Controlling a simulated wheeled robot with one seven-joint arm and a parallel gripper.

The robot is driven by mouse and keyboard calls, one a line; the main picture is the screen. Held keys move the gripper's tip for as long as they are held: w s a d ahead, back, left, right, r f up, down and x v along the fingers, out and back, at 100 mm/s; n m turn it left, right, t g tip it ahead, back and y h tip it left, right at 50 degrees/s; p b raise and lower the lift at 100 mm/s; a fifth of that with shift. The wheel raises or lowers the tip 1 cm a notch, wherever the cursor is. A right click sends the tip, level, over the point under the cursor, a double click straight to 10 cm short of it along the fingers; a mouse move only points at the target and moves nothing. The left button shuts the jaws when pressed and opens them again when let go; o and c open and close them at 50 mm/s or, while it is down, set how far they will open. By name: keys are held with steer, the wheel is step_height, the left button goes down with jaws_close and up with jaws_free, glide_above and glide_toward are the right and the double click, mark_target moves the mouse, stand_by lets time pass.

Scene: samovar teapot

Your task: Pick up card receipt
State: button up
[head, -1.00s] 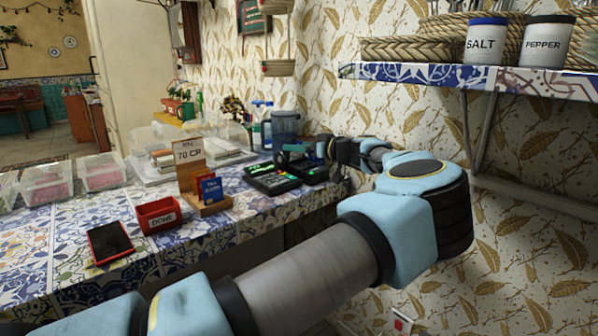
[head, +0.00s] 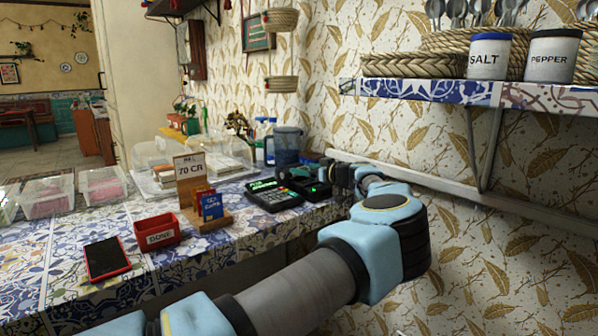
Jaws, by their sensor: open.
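No card receipt can be made out; it may be hidden or too small to tell. A dark card terminal (head: 274,196) with a green-lit screen lies on the tiled counter (head: 215,250). A second dark device (head: 312,190) with a small green light lies to its right, against the wall side. My arm reaches in from the lower left and bends back toward these devices. My gripper (head: 308,171) is small and dark at the end of it, close to the second device. Its jaws are open, and nothing is seen between them. Whether it touches the device I cannot tell.
A card stand with a "70 CR" sign (head: 189,166), a red "DONE" box (head: 157,232) and a red-edged tablet (head: 106,258) stand to the left. A blue-grey jug (head: 288,146) is behind the gripper. A wall shelf (head: 430,90) holding jars overhangs at the right.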

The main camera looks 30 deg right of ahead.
steer(key=shift+w+a+f, duration=0.1)
steer(key=shift+w+f, duration=0.05)
steer(key=shift+w, duration=0.55)
steer(key=shift+c, duration=0.3)
steer(key=c, duration=1)
steer(key=shift+c, duration=0.2)
